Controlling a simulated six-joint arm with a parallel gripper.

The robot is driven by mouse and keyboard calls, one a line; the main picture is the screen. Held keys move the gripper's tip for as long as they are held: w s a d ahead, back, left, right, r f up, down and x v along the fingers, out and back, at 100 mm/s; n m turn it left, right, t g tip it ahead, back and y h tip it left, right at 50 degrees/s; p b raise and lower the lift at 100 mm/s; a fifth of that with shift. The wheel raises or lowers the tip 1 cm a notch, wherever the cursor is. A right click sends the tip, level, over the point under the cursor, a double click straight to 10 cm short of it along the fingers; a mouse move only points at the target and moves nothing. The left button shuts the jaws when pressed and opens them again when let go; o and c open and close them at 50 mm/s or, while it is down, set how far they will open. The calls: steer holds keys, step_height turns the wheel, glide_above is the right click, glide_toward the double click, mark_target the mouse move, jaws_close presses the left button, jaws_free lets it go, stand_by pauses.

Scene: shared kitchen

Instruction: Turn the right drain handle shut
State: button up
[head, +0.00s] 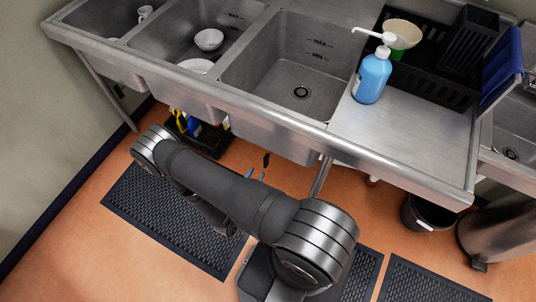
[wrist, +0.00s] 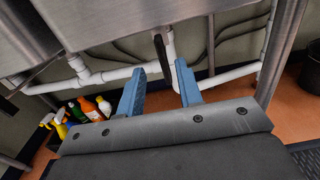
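The right drain handle (wrist: 161,54) is a dark lever hanging below the right basin (head: 290,65), in front of white drain pipes. In the head view the handle (head: 267,160) shows as a small dark piece under the sink's front edge. My gripper (wrist: 159,72) is open, with two blue fingers apart and nothing held. In the wrist view the handle's lower end appears between the two fingertips; I cannot tell whether it is between them in depth. In the head view my gripper (head: 257,175) is just below the handle, mostly hidden by my arm.
White pipes (wrist: 115,74) run behind the handle. A metal sink leg (head: 320,178) stands to the right. A dark bin of bottles (head: 205,138) sits on the floor to the left. A blue soap bottle (head: 372,78) stands on the drainboard. A black bucket (head: 425,213) is at right.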

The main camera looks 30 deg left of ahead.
mark_target(268, 155)
steer(key=w, duration=1)
steer(key=shift+w, duration=0.35)
jaws_close()
